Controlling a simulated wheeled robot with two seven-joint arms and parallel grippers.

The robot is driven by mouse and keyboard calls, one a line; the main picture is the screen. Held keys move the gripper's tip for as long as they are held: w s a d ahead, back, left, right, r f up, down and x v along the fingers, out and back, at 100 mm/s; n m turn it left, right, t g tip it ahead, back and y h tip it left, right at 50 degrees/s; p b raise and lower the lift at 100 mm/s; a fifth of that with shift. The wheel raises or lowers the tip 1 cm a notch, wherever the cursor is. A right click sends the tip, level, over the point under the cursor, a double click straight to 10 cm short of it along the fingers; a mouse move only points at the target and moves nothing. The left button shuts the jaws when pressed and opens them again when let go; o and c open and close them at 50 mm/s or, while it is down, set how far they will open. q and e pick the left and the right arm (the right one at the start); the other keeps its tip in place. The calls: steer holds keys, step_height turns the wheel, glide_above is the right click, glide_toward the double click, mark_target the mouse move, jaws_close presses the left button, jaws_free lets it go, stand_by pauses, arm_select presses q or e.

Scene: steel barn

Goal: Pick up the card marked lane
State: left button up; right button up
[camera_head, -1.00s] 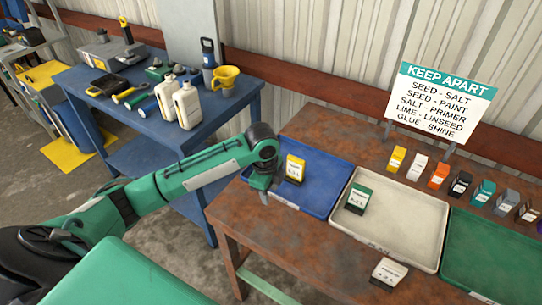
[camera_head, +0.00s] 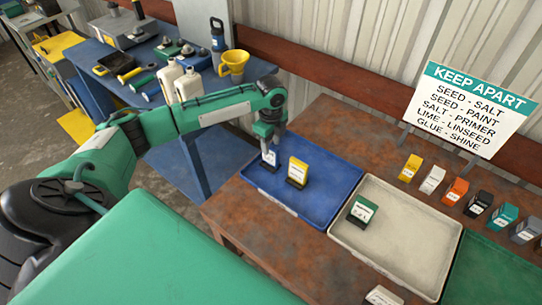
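My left gripper (camera_head: 268,140) points down over the left part of the blue tray (camera_head: 318,213). Directly below its fingers is a white card with a dark base (camera_head: 269,159), upright in the tray. Whether the fingers grip it is too small to tell. A yellow card with a dark base (camera_head: 298,172) stands to the right in the same tray. A green card (camera_head: 361,211) stands in the cream tray (camera_head: 400,265). Another white card (camera_head: 383,296) is at the table's front, cut by the lower picture edge. I cannot read "lane" on any card. My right gripper is not in view.
A row of coloured cards (camera_head: 455,191) stands along the table's back, right of centre. A KEEP APART sign (camera_head: 470,105) rises behind it. A green tray (camera_head: 490,270) lies at the right.

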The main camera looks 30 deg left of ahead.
mark_target(270, 164)
arm_select(q)
steer(key=shift+s+f+p, duration=0.1)
steer(key=shift+f+p, duration=0.5)
steer(key=shift+f, duration=0.3)
step_height(270, 164, down, 4)
steer(key=shift+a+r+p, duration=0.1)
steer(key=shift+r+p, duration=0.1)
steer(key=shift+p, duration=0.4)
steer(key=shift+f, duration=0.2)
jaws_close()
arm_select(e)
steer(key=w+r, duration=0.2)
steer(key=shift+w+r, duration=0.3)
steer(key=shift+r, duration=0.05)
